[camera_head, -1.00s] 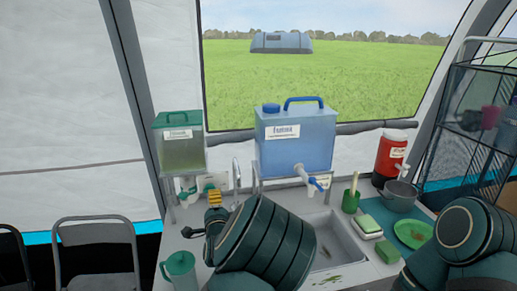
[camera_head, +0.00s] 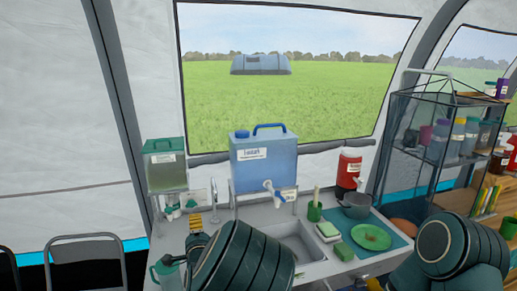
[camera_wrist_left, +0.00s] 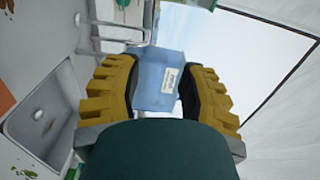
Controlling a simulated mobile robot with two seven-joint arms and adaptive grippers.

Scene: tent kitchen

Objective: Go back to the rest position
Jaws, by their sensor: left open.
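My left gripper (camera_head: 195,222) shows its yellow fingers above the left part of the counter, in front of the sink tap. In the left wrist view my left gripper (camera_wrist_left: 160,72) is open, with its two yellow fingers apart and nothing between them. The blue water container seen through the gap stands beyond the fingers. Only a small yellow part of my right gripper (camera_head: 374,285) shows at the bottom edge of the head view; its jaws cannot be made out.
The counter holds a sink (camera_head: 300,243), a blue water container (camera_head: 263,163), a green-lidded container (camera_head: 165,172), a green jug (camera_head: 166,272), a red drink cooler (camera_head: 349,168), a grey pot (camera_head: 355,206) and a green plate (camera_head: 370,237). A wire shelf (camera_head: 425,150) stands at right; chairs (camera_head: 85,252) at left.

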